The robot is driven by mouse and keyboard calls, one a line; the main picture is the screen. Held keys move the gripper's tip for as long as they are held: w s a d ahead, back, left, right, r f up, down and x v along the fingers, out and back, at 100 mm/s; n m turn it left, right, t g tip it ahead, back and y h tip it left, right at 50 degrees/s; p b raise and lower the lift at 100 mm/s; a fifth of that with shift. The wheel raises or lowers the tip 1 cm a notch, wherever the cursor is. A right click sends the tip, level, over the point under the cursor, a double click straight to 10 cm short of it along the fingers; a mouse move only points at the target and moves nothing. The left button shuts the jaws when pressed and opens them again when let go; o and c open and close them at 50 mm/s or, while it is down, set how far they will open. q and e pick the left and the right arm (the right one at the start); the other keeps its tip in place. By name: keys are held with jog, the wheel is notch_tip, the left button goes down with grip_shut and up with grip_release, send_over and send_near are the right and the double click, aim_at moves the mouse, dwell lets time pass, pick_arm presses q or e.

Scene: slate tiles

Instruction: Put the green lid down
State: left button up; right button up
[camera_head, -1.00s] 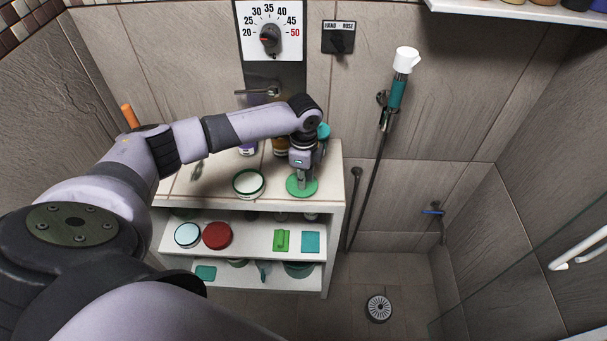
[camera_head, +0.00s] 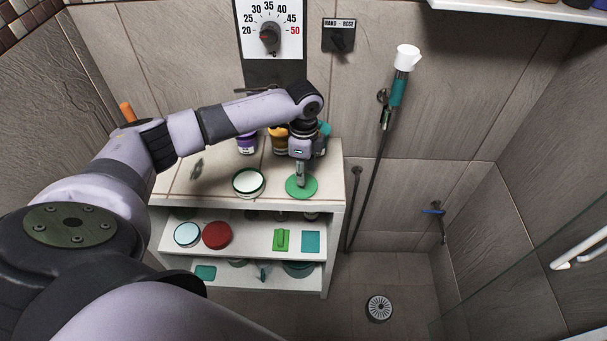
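The green lid (camera_head: 308,190) is a round, flat disc at the front right of the white shelf unit's top. It looks level and low over that top; I cannot tell whether it fully rests on it. My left gripper (camera_head: 301,181) comes down from above onto the middle of the lid and appears shut on its grip, which the fingers hide. An open round jar with a green rim and pale contents (camera_head: 248,182) stands to the left of the lid. My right gripper is not in view.
Behind the gripper stand a purple jar (camera_head: 246,145), an amber jar (camera_head: 279,143) and a teal item (camera_head: 324,133). The lower shelf (camera_head: 259,241) holds a pale blue disc, a red disc, a green block and a teal square. The front left of the top is fairly clear.

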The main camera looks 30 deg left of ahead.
pick_arm(q)
notch_tip(320, 180, up, 9)
jog(key=b, duration=0.1)
jog(key=shift+r, duration=0.1)
dwell(0.5)
